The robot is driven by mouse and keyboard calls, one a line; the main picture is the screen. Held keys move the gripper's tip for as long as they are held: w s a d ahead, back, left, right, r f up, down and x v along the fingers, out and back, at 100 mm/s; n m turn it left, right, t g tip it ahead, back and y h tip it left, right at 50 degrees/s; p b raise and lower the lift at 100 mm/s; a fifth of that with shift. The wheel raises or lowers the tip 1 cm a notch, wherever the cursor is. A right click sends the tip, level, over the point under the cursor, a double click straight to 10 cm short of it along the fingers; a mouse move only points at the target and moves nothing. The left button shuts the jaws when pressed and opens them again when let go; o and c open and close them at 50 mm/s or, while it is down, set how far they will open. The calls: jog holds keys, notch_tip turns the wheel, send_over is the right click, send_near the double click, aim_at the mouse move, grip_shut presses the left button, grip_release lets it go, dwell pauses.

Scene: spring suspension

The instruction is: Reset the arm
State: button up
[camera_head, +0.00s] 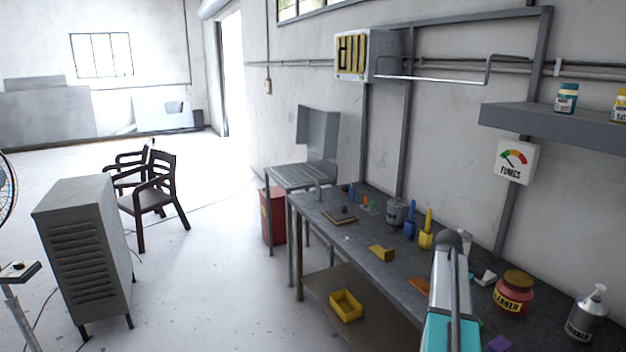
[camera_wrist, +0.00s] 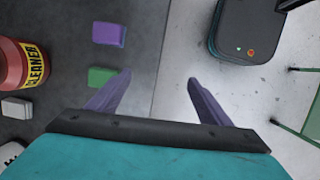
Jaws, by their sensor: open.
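My gripper (camera_wrist: 158,80) shows in the wrist view with its two purple fingers spread apart and nothing between them. It hangs over the edge of the grey workbench, with bench top under the left finger and pale floor under the right. A green block (camera_wrist: 102,76) lies on the bench close to the left fingertip, partly covered by that finger. A purple block (camera_wrist: 109,34) lies farther up. In the head view, my grey and teal arm stands in front of the workbench (camera_head: 335,232), and the gripper's fingers cannot be seen there.
A red cleaner jar (camera_head: 514,292) and a pump bottle (camera_head: 587,313) stand on the bench at right. Blue (camera_head: 410,226) and yellow (camera_head: 427,232) bottles stand farther back. A yellow bin (camera_head: 346,306) sits on the lower shelf.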

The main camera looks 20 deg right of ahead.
jog(key=w+a+f+t, duration=0.1)
jog(key=w+a+f, duration=0.3)
jog(key=a, duration=0.5)
jog(key=w+a+f, duration=0.3)
jog(key=a+f, duration=0.2)
jog(key=a, duration=0.4)
jog(key=w+a+f+t, duration=0.1)
jog(key=w+a+f, duration=0.3)
jog(key=a, duration=0.6)
jog(key=s+a+f, duration=0.1)
jog(key=a+f, duration=0.2)
jog(key=a, duration=0.5)
jog(key=s+a+f+m+t+y, duration=0.1)
jog(key=s+a+f, duration=0.15)
jog(key=a, duration=0.55)
jog(key=s+a+f, duration=0.1)
jog(key=a+f, duration=0.2)
jog(key=a, duration=0.5)
jog(key=s+f+g+b, duration=0.2)
jog(key=s+f+b, duration=0.4)
jog(key=s+f, duration=0.6)
jog(key=s+f+g+b, duration=0.3)
jog(key=s+f+b, duration=0.3)
jog(key=s+f, duration=0.7)
notch_tip(320, 180, down, 5)
jog(key=shift+s+r+g, duration=0.1)
jog(key=shift+s+g, duration=0.05)
jog(key=shift+g, duration=0.15)
